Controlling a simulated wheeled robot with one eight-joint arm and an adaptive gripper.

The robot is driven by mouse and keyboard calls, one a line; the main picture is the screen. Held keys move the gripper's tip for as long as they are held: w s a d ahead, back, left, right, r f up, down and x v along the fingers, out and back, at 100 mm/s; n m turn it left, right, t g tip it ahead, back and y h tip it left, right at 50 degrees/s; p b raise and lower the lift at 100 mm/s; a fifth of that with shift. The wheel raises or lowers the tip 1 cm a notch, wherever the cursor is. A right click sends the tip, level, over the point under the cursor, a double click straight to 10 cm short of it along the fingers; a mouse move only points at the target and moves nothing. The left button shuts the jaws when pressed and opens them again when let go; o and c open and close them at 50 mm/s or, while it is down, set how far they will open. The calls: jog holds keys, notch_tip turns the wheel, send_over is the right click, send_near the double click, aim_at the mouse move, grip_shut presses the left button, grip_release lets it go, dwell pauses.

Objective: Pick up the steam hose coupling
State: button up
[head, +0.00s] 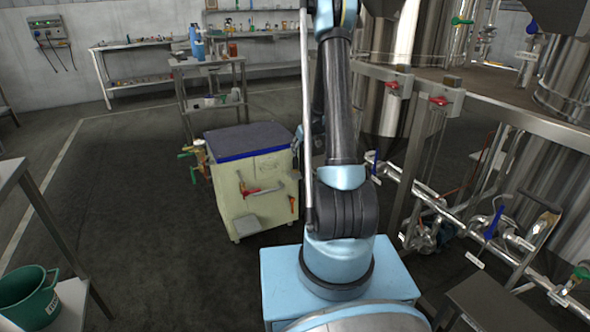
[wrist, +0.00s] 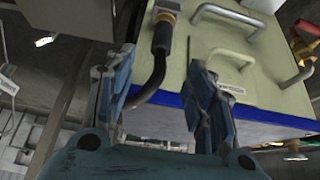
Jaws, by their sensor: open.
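In the wrist view, a black hose (wrist: 155,72) runs up to a dark sleeve with a metal collar at its upper end, against a cream cabinet (wrist: 215,45). This fitting (wrist: 163,32) looks like the steam hose coupling, though I cannot be certain. My gripper (wrist: 163,62) is open, its two blue-grey fingers apart. The hose shows between the fingers, with the fitting just beyond the tips; I cannot tell the exact distance. Nothing is held. In the head view, my arm hides the fitting and most of the gripper, to the right of the cream cabinet (head: 257,185).
The cabinet has a blue-edged top, pale handles and brass fittings (wrist: 303,45). Steel tanks and piping with valves (head: 430,215) stand to the right. A bench (head: 210,62) is behind, and a green bucket (head: 28,300) is at lower left.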

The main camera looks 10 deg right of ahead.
aim_at(296, 159)
jog(key=x, duration=0.5)
jog(key=shift+w+a+f, duration=0.1)
jog(key=shift+f, duration=0.2)
jog(key=shift+s+x, duration=0.1)
jog(key=shift+x, duration=1.3)
jog(key=shift+s+x, duration=0.15)
jog(key=shift+x, duration=1.3)
jog(key=shift+f, duration=0.1)
grip_shut()
